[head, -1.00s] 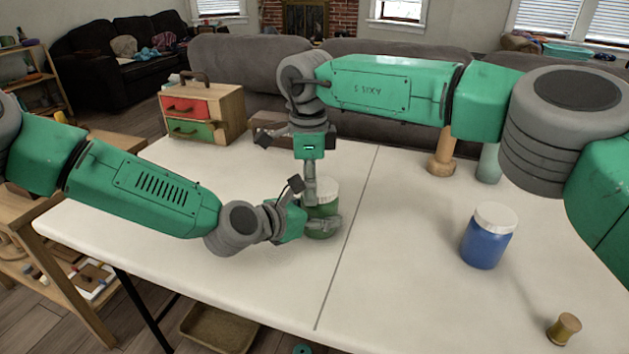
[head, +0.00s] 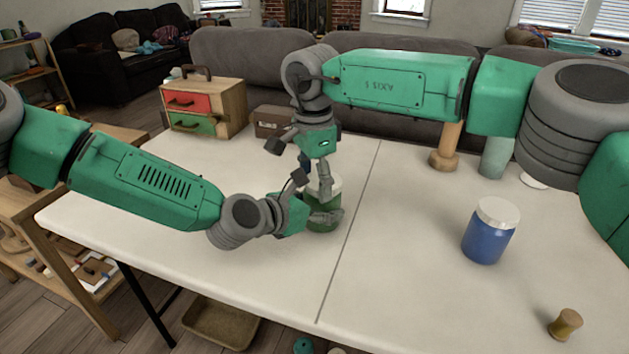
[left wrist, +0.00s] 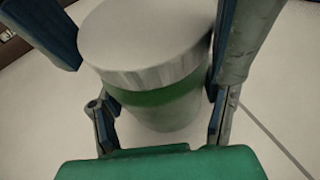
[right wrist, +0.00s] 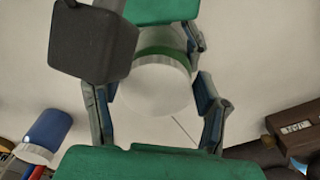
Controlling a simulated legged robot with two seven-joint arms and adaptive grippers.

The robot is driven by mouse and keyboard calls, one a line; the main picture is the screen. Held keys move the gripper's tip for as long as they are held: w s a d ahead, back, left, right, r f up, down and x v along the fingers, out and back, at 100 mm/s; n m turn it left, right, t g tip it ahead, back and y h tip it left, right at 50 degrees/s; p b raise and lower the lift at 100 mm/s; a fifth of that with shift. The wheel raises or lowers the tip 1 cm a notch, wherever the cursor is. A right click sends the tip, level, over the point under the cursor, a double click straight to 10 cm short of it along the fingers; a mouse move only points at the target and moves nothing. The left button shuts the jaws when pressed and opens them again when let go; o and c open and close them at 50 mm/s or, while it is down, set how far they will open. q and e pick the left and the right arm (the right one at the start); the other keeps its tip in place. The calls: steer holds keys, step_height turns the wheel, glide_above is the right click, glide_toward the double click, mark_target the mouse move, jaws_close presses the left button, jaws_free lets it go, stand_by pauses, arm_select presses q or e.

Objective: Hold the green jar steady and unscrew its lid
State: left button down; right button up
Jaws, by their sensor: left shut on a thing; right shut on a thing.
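The green jar (head: 320,222) stands upright near the middle of the table, left of the seam. Its white lid (left wrist: 145,40) sits on top, with the green body (left wrist: 160,98) just below it in the left wrist view. My left gripper (head: 314,202) reaches in from the left and is shut around the jar's body. My right gripper (head: 318,178) comes down from above and is shut on the lid. The lid also shows between the right fingers in the right wrist view (right wrist: 155,92). The grippers hide much of the jar and lid in the head view.
A blue jar with a white lid (head: 488,238) stands to the right. A small wooden spool (head: 565,324) is near the front right. A drawer box (head: 205,105) and a brown box (head: 272,121) stand at the back left.

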mark_target(314, 183)
arm_select(q)
steer(key=shift+w+r, duration=0.1)
arm_select(e)
steer(key=shift+r, duration=1.2)
steer(key=shift+s+r, duration=0.1)
steer(key=shift+r, duration=1.9)
arm_select(q)
steer(key=shift+c, duration=1.2)
jaws_free()
